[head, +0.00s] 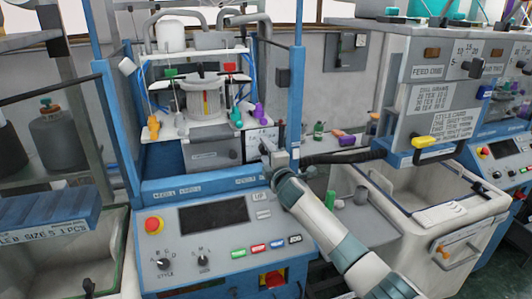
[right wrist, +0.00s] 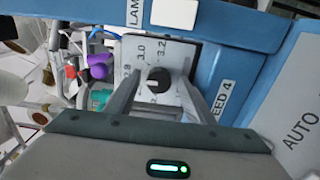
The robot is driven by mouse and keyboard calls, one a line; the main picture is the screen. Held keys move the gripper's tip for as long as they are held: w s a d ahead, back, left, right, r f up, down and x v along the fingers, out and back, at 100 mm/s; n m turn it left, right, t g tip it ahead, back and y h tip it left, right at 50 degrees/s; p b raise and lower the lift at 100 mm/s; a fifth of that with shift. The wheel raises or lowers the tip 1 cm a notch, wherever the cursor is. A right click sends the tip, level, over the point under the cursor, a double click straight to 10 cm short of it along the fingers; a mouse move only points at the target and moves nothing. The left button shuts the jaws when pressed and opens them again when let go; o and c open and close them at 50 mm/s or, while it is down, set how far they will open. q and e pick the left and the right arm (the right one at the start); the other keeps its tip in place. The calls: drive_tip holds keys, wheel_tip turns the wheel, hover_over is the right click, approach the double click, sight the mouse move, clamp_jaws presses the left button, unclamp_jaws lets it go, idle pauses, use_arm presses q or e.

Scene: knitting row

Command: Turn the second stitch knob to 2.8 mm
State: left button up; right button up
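The stitch dial plate (right wrist: 176,53) in the right wrist view is pale, with printed marks including 3.0 and 3.2; other marks are partly covered. A dark round knob (right wrist: 158,79) sits on it, and its pointer cannot be made out. My right gripper (right wrist: 159,88) has its two fingers apart, one on each side of the knob; I cannot tell whether they touch it. In the head view my right gripper (head: 268,150) is at the pale plate (head: 254,142) on the blue knitting machine and hides the knob. My left gripper is not in view.
The blue machine's front panel has a dark screen (head: 213,216), a STYLE knob (head: 163,264), another selector knob (head: 203,260) and a red button (head: 154,225). A white bin (head: 436,190) stands at right.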

drive_tip(key=shift+s+r, duration=0.1)
idle(0.3)
drive_tip(key=b+v, duration=0.4)
drive_tip(key=v, duration=1.3)
